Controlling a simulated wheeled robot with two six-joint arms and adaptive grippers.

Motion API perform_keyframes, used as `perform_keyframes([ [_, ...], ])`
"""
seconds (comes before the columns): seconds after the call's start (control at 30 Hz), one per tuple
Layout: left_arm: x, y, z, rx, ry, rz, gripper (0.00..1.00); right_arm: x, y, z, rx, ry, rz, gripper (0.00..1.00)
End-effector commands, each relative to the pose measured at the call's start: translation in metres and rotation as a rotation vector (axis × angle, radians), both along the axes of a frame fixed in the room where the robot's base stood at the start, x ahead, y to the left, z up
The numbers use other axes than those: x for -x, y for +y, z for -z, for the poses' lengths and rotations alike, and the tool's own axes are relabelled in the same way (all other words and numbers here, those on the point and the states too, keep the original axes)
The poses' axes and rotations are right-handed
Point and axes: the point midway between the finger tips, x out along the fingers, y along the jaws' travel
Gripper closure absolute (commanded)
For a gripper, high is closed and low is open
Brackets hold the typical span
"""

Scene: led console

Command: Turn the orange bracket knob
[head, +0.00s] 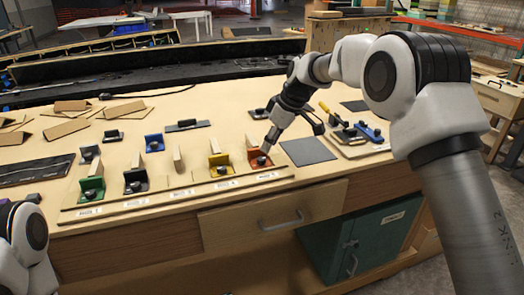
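The orange-red bracket (254,155) stands at the right end of a row of coloured brackets on a labelled wooden strip. Its dark round knob (261,160) faces the front. My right gripper (268,147) points down at this bracket, its tip just above and behind the knob. Whether it touches the knob I cannot tell. The fingers are small and seen edge-on, so their opening is unclear. Of my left arm only a white and black link shows at the lower left; its gripper is out of view.
Yellow (219,163), black (136,181) and green (91,190) brackets stand to the left in the row. A blue bracket (154,143) is behind. A grey pad (308,151) and a board with tools (360,138) lie to the right. Wooden pieces (72,106) lie at the back left.

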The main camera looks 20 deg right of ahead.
Motion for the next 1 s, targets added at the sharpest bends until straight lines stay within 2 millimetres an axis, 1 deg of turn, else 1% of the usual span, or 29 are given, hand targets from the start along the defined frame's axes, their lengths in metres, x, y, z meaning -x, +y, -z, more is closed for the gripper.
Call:
perform_keyframes([
  [0.03,0.0,0.0,-0.002,0.0,0.0,0.0,0.6,-0.002,0.003,0.01,0.001,0.004,0.0,0.63],
  [0.1,0.0,0.0,-0.003,0.0,0.0,0.0,0.6,-0.006,0.007,0.023,0.0,0.004,0.0,0.63],
  [0.23,0.0,0.0,-0.005,0.0,-0.001,0.0,0.6,-0.012,0.013,0.042,0.001,0.003,-0.002,0.63],
  [0.33,0.0,0.0,-0.006,0.0,-0.001,0.0,0.6,-0.014,0.015,0.048,0.0,0.0,0.0,0.63],
  [0.53,0.0,0.0,-0.005,0.0,-0.001,0.0,0.6,-0.014,0.015,0.05,0.0,0.0,0.0,0.63],
  [0.57,0.0,0.0,-0.005,0.0,-0.001,0.0,0.6,-0.014,0.015,0.05,0.0,0.0,0.0,0.67],
  [0.6,0.0,0.0,-0.005,0.0,-0.001,0.0,0.6,-0.014,0.015,0.05,0.0,0.0,0.0,0.81],
  [0.63,0.0,0.0,-0.005,0.0,-0.001,0.0,0.6,-0.014,0.015,0.05,0.0,0.0,0.0,0.91],
  [0.67,0.0,0.0,-0.005,0.0,-0.001,0.0,0.6,-0.014,0.015,0.05,0.0,0.0,0.0,1.0],
  [1.0,0.0,0.0,-0.007,0.0,-0.001,0.0,0.6,-0.013,0.015,0.05,0.001,0.003,0.014,1.0],
])
